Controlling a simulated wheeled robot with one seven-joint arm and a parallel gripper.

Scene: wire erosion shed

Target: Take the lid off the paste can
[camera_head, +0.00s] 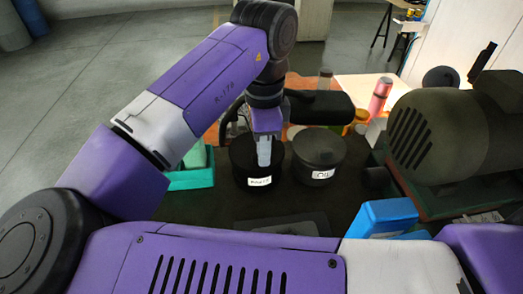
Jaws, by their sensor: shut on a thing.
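The paste can (242,176) is a round black can with a white label on its front, standing on the dark worktop. The label's small print seems to read "paste". My gripper (264,160) points down over the can's top, right of its middle. Its pale fingers are shut on the can's lid (242,153). The fingers hide the part they hold. The lid appears to sit on the can; I cannot see a gap between them.
A similar black can (320,155), labelled "oil", stands close on the right. A teal tray (192,179) is at left, a blue box (384,216) at front right. A large dark motor (440,135) fills the right. A pink bottle (380,95) stands behind.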

